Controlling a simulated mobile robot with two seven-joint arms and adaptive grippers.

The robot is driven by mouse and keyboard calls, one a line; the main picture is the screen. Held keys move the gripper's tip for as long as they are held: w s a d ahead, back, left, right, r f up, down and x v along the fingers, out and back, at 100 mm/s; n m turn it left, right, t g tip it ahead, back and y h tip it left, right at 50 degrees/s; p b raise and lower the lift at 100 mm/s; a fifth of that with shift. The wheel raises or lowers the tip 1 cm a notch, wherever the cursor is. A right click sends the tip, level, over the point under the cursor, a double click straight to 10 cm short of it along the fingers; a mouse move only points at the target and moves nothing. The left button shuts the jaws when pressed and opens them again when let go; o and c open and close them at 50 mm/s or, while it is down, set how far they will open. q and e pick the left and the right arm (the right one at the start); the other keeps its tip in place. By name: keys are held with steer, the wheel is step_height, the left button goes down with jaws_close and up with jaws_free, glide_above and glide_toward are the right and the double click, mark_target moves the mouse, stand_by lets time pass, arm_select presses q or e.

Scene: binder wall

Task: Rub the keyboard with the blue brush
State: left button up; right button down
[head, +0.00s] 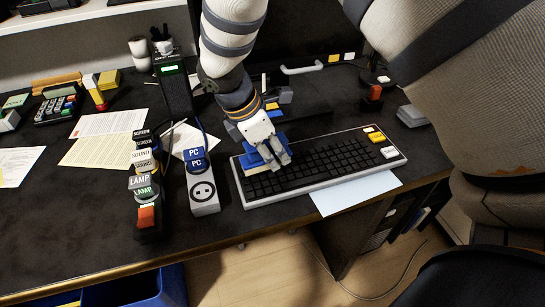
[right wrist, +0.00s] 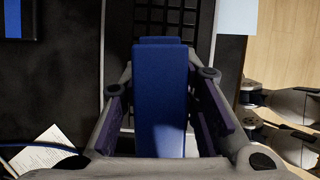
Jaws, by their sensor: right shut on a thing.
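The keyboard (head: 318,168), dark keys in a pale case with a few yellow keys at its right end, lies near the table's front edge. The blue brush (head: 254,158) is at the keyboard's left end, with a pale underside low over or on the keys; I cannot tell if it touches. My right gripper (head: 272,156) is shut on the brush from above. In the right wrist view, the blue brush (right wrist: 160,100) lies between the fingers of the gripper (right wrist: 160,82) and hides part of the keyboard (right wrist: 165,14).
Papers (head: 98,150) and a calculator (head: 60,106) lie further left. The table edge (head: 240,237) is close in front.

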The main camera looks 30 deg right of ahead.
mark_target(279, 138)
steer(key=shift+s+d+r, duration=0.15)
steer(key=shift+d+r, duration=0.05)
steer(key=shift+r, duration=2.65)
